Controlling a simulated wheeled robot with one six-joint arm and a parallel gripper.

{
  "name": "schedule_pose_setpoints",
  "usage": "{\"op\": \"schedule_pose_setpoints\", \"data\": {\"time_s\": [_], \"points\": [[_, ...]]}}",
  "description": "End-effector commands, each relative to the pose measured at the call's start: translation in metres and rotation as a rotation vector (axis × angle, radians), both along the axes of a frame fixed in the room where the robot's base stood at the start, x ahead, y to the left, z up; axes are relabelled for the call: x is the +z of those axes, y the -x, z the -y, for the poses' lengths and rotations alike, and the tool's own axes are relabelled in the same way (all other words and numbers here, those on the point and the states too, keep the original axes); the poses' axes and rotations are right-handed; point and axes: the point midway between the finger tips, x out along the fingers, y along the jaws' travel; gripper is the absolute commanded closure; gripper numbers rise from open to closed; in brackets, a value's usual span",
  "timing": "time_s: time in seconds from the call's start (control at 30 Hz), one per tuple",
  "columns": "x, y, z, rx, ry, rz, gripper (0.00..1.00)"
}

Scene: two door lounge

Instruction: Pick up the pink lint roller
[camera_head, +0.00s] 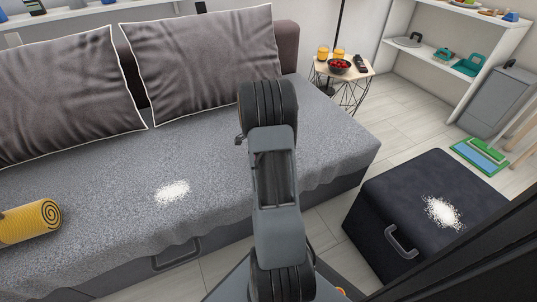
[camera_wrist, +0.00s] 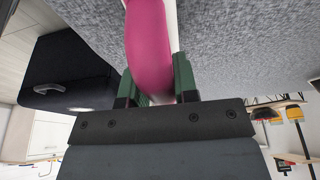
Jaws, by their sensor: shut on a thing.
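The pink lint roller (camera_wrist: 148,45) shows in the wrist view as a rounded magenta body with a pale part along its right side. My gripper (camera_wrist: 158,90) is shut on it, with the green fingers on either side. The far end of the roller runs out of the top of the wrist view. In the head view my arm hides the roller, and the gripper's fingers cannot be made out there. The grey sofa (camera_head: 100,200) lies under and beside my arm.
A white patch of lint (camera_head: 172,191) lies on the sofa, and another (camera_head: 442,212) on the dark ottoman (camera_head: 400,195) at the right. A yellow roll (camera_head: 30,222) lies at the left. A side table (camera_head: 351,70) holds a bowl of red fruit (camera_head: 340,66).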

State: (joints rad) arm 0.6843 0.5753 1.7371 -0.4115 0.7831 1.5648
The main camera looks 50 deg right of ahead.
Motion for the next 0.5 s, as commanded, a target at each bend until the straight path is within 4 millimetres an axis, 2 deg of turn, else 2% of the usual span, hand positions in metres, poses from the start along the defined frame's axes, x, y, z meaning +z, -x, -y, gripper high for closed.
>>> {"op": "schedule_pose_setpoints", "data": {"time_s": [0.03,0.2,0.5], "points": [[-0.0001,0.0002,-0.0001,0.0,0.0,-0.001,0.84],[-0.0001,0.0002,-0.0001,0.0,0.0,-0.001,1.0],[0.0021,0.0,0.0,0.0,0.0,0.0,1.0]]}}
